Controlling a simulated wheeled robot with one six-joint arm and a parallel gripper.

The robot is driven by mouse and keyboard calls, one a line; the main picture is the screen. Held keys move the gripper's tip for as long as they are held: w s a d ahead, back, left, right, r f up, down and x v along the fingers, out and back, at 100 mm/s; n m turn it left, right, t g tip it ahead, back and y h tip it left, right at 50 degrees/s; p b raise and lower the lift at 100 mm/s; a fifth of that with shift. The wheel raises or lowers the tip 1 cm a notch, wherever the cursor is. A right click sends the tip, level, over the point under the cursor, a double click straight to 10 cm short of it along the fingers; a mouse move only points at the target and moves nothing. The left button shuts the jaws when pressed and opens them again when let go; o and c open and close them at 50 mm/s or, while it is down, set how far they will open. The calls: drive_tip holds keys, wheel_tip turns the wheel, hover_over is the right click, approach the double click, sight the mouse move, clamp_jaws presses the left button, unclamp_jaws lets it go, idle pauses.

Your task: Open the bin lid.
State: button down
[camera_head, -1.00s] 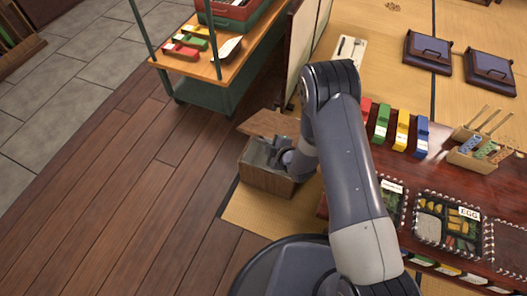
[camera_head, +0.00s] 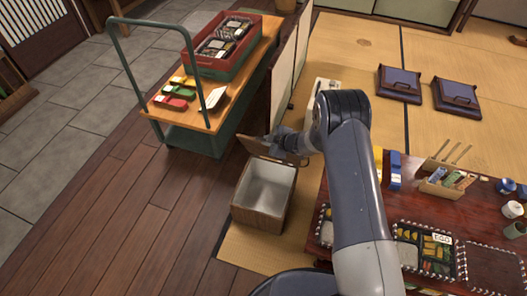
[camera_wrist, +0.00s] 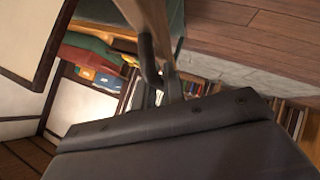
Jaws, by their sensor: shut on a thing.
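The wooden bin (camera_head: 258,219) stands on the floor at the mat's edge, with its pale interior open to view. Its wooden lid (camera_head: 257,147) is raised at the far side of the opening, tilted up and back. My gripper (camera_head: 283,139) is at the lid's upper part and shut on it, partly hidden by my forearm. In the wrist view the lid shows as a narrow brown board (camera_wrist: 152,18) running into the fingers of my gripper (camera_wrist: 158,85).
A green cart (camera_head: 190,137) with a wooden top stands behind and left of the bin. A folding screen (camera_head: 283,80) is close behind the lid. A low red table (camera_head: 395,205) with lunch boxes is to the right. The plank floor at left is clear.

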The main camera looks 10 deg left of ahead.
drive_tip(key=w+d+r+b, duration=0.1)
drive_tip(key=w+r+b, duration=0.2)
drive_tip(key=w, duration=1.3)
drive_tip(key=shift+d+r, duration=0.1)
drive_tip(key=c, duration=1.5)
unclamp_jaws()
drive_tip(key=shift+s, duration=0.1)
drive_tip(key=p+v, duration=0.2)
drive_tip(key=v, duration=0.9)
drive_tip(key=shift+r, duration=0.2)
drive_tip(key=shift+c, duration=0.3)
